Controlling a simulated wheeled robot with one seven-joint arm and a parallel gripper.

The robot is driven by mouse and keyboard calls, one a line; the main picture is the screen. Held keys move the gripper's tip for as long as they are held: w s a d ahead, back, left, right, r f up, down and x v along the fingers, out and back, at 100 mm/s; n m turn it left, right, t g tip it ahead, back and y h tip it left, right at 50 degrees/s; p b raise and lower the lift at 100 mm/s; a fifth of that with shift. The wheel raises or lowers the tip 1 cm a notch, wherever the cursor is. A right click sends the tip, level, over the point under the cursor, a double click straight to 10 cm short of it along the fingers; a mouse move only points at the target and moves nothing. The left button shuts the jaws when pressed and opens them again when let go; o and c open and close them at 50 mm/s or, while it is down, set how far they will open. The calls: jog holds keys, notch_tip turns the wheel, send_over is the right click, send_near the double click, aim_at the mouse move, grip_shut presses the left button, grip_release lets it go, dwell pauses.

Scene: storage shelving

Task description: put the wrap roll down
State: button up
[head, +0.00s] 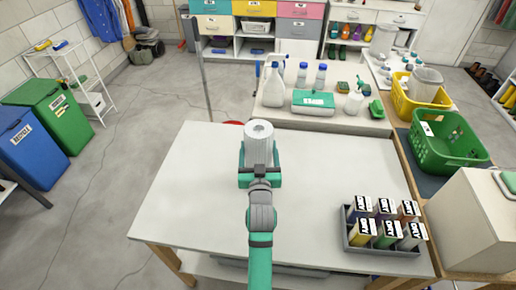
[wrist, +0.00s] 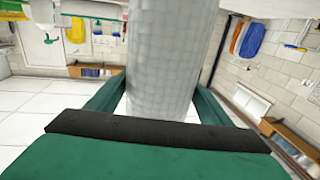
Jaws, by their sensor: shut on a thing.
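The wrap roll (head: 259,146) is a pale grey-white cylinder with a hole in its top end. It is upright in my gripper (head: 260,165), over the far middle of the white table (head: 190,200). My gripper is green and shut on the roll. In the wrist view the roll (wrist: 170,60) rises between the two green fingers (wrist: 165,100). Its lower end is hidden behind the gripper, so I cannot tell whether it touches the table.
Behind the table, a counter holds spray bottles (head: 274,86) and a green-and-white box (head: 313,102). A green basket (head: 447,147) stands at the right. The table's left and middle are clear.

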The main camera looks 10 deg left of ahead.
jog(key=shift+d, duration=0.15)
jog(key=o, duration=1.1)
jog(key=shift+f, duration=0.1)
